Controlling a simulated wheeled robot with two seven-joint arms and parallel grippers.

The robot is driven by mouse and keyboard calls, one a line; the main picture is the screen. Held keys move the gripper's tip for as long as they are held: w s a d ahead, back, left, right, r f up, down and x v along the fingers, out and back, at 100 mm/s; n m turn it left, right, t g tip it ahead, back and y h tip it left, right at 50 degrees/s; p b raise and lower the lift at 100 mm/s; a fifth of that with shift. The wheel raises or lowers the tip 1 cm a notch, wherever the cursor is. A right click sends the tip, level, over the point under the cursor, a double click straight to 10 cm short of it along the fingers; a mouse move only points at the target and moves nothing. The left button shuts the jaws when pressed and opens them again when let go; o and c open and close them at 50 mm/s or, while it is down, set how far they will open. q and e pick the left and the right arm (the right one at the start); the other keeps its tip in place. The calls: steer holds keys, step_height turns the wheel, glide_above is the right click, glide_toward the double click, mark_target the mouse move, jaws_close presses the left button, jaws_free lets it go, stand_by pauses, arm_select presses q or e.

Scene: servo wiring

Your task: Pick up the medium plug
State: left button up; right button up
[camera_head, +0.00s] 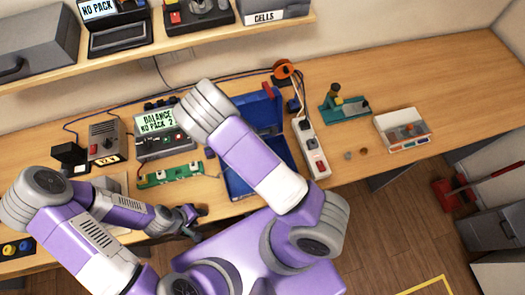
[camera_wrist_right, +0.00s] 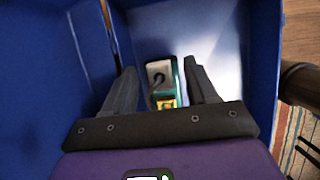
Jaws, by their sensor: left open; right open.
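In the right wrist view, a small block (camera_wrist_right: 162,80) with a pale grey top, a dark round or hooked part and a teal and yellow end lies inside a blue case (camera_wrist_right: 214,24). It may be the medium plug, but I cannot tell for sure. My right gripper (camera_wrist_right: 160,66) is open, with one finger on each side of the block and gaps between. In the head view my right arm covers this gripper and part of the blue case (camera_head: 234,182). My left gripper (camera_head: 191,220) is open and empty near the table's front edge, below the green circuit board (camera_head: 172,176).
A white power strip (camera_head: 310,145) stands right of the case, with an orange cable reel (camera_head: 284,70) behind it. A balance meter (camera_head: 160,130) is to the left. A teal tool (camera_head: 345,105) and a white tray (camera_head: 402,128) stand right. The far right tabletop is clear.

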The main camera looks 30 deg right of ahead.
arm_select(q)
steer(key=shift+f, duration=0.45)
arm_select(e)
steer(key=shift+s+d+f, duration=0.1)
steer(key=shift+d+f, duration=0.15)
steer(key=shift+f, duration=0.25)
steer(key=c, duration=1)
arm_select(q)
steer(key=shift+r, duration=0.1)
arm_select(e)
steer(key=shift+r, duration=0.1)
steer(key=shift+c, duration=0.2)
